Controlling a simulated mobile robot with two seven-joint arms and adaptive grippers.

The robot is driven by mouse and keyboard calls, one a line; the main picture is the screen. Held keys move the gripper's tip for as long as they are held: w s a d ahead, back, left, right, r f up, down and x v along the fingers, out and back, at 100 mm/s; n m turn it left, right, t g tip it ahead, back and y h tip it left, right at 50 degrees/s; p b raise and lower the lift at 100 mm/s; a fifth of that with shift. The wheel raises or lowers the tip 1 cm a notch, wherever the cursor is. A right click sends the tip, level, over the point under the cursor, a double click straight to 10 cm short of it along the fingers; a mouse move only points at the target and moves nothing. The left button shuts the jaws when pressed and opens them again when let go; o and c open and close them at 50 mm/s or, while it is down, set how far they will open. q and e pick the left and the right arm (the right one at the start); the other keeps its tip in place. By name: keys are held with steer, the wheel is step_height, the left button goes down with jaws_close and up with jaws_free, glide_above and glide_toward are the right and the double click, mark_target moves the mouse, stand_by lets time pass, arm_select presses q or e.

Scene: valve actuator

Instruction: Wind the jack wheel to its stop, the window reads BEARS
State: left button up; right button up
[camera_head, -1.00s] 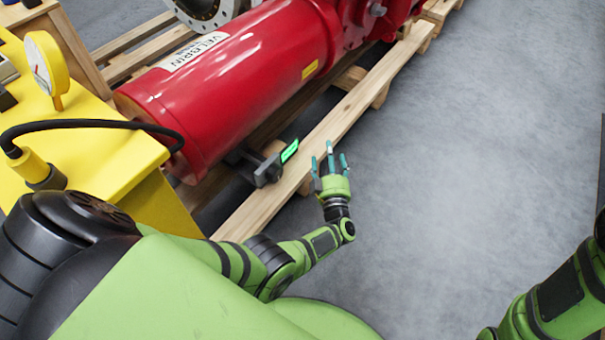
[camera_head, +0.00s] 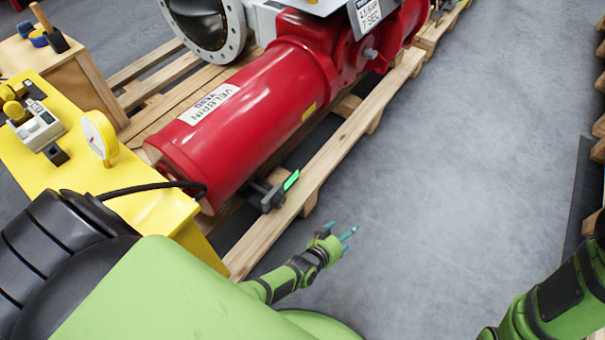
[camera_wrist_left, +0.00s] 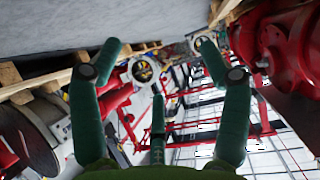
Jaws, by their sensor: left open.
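A dark grey jack (camera_head: 266,194) sits low by the pallet, under the near end of the red cylinder (camera_head: 240,120). A bright green strip, perhaps its window (camera_head: 291,180), shows on its right side; any lettering is too small to read. I cannot clearly make out the wheel. My left gripper (camera_head: 348,234) is open and empty, over the floor to the right of and nearer than the jack, apart from it. Its spread fingers also show in the left wrist view (camera_wrist_left: 160,75), with nothing between them. My right gripper is out of view.
The wooden pallet rail (camera_head: 335,150) runs beside the jack. A yellow bench (camera_head: 150,210) with a gauge (camera_head: 98,137) and a black cable stands at the left. A wooden crate (camera_head: 75,70) is behind it. The grey floor (camera_head: 450,150) at the right is clear.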

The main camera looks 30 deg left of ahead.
arm_select(q)
steer(key=s+a+m+g+y+p, duration=0.1)
steer(key=s+a+m+g+p, duration=0.2)
steer(key=s+p, duration=0.7)
steer(key=shift+s+r+m+g, duration=0.35)
steer(key=shift+s+m+g, duration=1.3)
steer(key=shift+s, duration=2)
steer(key=shift+a+n+g, duration=0.1)
steer(key=shift+n+g, duration=0.15)
steer(key=shift+r, duration=0.1)
